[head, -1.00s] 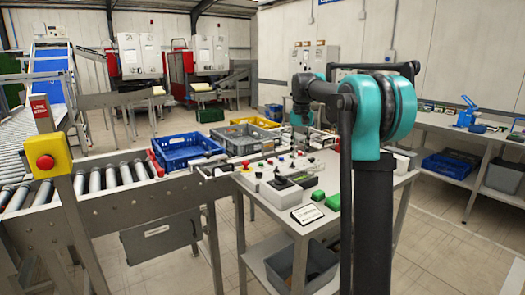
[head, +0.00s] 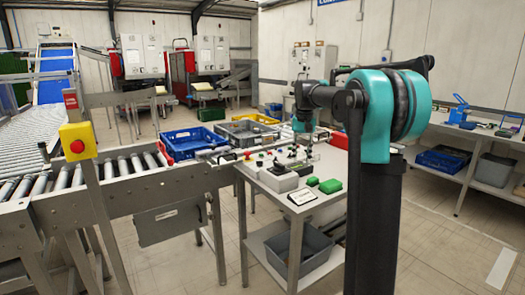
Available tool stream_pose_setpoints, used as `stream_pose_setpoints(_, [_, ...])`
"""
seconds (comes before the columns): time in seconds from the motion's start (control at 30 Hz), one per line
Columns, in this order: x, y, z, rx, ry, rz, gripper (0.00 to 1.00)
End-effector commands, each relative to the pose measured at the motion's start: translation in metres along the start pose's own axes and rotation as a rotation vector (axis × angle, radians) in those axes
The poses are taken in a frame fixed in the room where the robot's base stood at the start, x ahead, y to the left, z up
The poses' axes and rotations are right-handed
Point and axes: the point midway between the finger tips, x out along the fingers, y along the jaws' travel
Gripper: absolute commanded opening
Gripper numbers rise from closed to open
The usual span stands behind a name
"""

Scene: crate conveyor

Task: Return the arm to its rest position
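My arm, with its teal joint (head: 393,115) and dark links, stands at the right of the head view. Its forearm reaches left and away over the control table (head: 315,208). A teal wrist part hangs down at its far end. My gripper (head: 301,134) is small there, seen against the far part of the table. Its fingers are too small to make out, so I cannot see whether they are open or shut, or whether anything is held.
A roller conveyor (head: 110,180) with a blue crate (head: 187,143) and a grey crate (head: 246,134) lies left. A red stop button (head: 77,147) stands in front.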

Motion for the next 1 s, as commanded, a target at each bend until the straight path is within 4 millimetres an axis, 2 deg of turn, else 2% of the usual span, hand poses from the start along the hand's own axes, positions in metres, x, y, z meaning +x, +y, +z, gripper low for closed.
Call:
stream_pose_setpoints(0.27, [0.03,0.015,0.037,-0.025,0.047,-0.011,0.3])
stream_pose_setpoints(0.43, [0.062,0.03,0.078,-0.049,0.093,-0.02,0.3])
stream_pose_setpoints(0.57, [0.102,0.048,0.13,-0.076,0.147,-0.027,0.3])
stream_pose_setpoints(0.8, [0.183,0.079,0.242,-0.132,0.252,-0.033,0.3])
stream_pose_setpoints(0.9, [0.212,0.09,0.283,-0.15,0.289,-0.033,0.3])
stream_pose_setpoints(1.0, [0.232,0.097,0.313,-0.164,0.316,-0.032,0.3])
